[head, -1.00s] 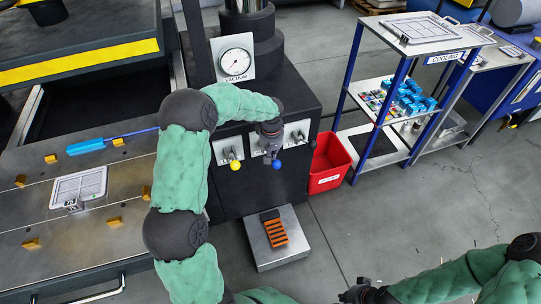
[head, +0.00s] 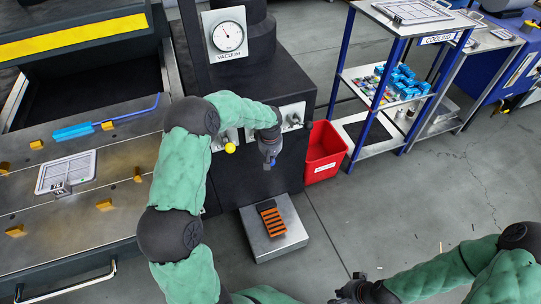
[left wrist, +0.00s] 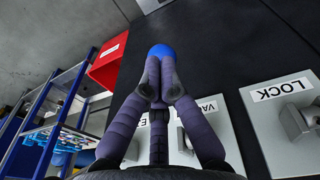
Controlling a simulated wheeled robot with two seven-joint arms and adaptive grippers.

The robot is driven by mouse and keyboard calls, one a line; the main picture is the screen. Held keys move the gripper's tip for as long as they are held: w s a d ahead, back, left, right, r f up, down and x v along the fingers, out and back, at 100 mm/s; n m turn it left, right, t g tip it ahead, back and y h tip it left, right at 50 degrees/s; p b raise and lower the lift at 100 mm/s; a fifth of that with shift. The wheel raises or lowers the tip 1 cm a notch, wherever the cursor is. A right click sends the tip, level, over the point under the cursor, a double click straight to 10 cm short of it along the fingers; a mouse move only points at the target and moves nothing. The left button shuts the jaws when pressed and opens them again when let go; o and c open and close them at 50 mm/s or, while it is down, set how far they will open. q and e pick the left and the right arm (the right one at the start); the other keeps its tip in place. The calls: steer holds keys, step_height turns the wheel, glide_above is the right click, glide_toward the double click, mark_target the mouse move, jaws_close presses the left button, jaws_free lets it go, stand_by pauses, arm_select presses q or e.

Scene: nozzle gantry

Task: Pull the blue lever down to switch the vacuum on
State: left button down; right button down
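The blue lever's round knob (head: 273,163) sits at the tips of my left gripper (head: 269,158), low in front of the dark vacuum cabinet. In the left wrist view the blue knob (left wrist: 161,50) shows just beyond the fingertips, partly covered by them. The fingers of my left gripper (left wrist: 160,68) are drawn together against it. The lever's stem is hidden behind the fingers. The lever's pale plate (left wrist: 205,130) with a partly covered label is behind the fingers. My right gripper (head: 352,290) is at the bottom, away from the cabinet; its fingers are too small to judge.
A yellow-knobbed lever (head: 230,148) is left of my left gripper. A LOCK plate (left wrist: 290,115) is beside it in the wrist view. A vacuum gauge (head: 228,36) is above. A red bin (head: 324,153) and shelving (head: 385,120) stand right. A low platform (head: 272,240) is below.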

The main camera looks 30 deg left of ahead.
arm_select(q)
steer(key=shift+w+a+f+b, duration=0.15)
steer(key=shift+f+b, duration=0.2)
steer(key=shift+f, duration=0.55)
arm_select(e)
steer(key=shift+f, duration=0.45)
steer(key=shift+d, duration=0.1)
